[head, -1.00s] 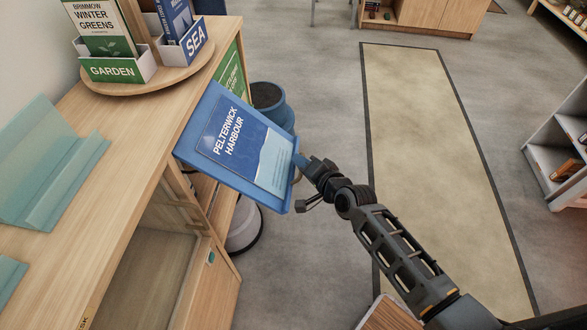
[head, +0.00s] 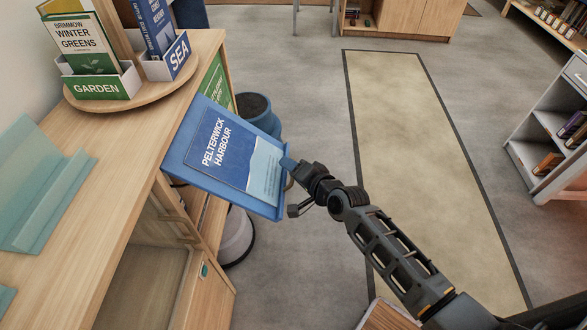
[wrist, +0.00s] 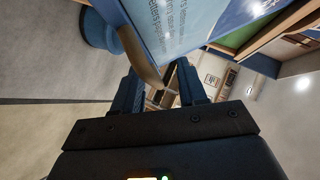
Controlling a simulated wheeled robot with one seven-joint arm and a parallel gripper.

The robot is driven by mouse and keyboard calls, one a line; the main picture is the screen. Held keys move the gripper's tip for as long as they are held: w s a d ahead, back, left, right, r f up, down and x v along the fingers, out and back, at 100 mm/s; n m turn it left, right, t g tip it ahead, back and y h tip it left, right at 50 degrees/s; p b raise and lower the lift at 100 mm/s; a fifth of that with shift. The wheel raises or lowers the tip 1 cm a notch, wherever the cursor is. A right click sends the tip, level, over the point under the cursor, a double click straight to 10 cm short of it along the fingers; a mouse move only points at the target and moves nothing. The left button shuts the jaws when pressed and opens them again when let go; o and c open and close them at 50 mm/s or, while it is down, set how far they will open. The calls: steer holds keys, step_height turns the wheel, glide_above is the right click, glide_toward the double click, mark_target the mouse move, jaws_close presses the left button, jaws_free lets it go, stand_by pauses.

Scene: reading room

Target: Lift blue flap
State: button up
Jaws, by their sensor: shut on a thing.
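The blue flap (head: 225,195) is at the front of the wooden shelf unit, tilted outward with its face up. It bears a "Pelterwick Harbour" cover (head: 235,148). My gripper (head: 287,168) is at the flap's right, outer edge. In the wrist view, a curved tan handle (wrist: 141,60) by the flap runs down between my fingers (wrist: 160,92), and they are shut on it. The flap's printed face (wrist: 180,20) fills the top of that view. The exact contact is partly hidden in the head view.
The wooden counter (head: 100,190) is at left, with a round turntable (head: 165,88) of books and a teal stand (head: 35,190). An open compartment (head: 145,285) lies below the flap. A blue pot (head: 262,112) stands behind it. The floor and rug (head: 425,170) at right are clear.

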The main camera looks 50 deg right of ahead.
steer(key=shift+a+r, duration=0.1)
steer(key=shift+s, duration=0.15)
steer(key=v, duration=0.7)
steer(key=shift+s, duration=0.35)
steer(key=s+a+r+n, duration=0.3)
steer(key=s+a+n, duration=0.15)
steer(key=s, duration=0.35)
steer(key=s+a+r+n, duration=0.2)
steer(key=s+a+n, duration=0.25)
steer(key=s, duration=0.25)
steer(key=s+a+r+n+t+y, duration=0.1)
steer(key=s+a+r+n+y, duration=0.2)
steer(key=s+a+r+n, duration=0.4)
steer(key=s+a+r, duration=0.1)
steer(key=s+r, duration=0.3)
steer(key=r, duration=0.2)
steer(key=shift+r+t, duration=0.2)
steer(key=shift+t, duration=0.1)
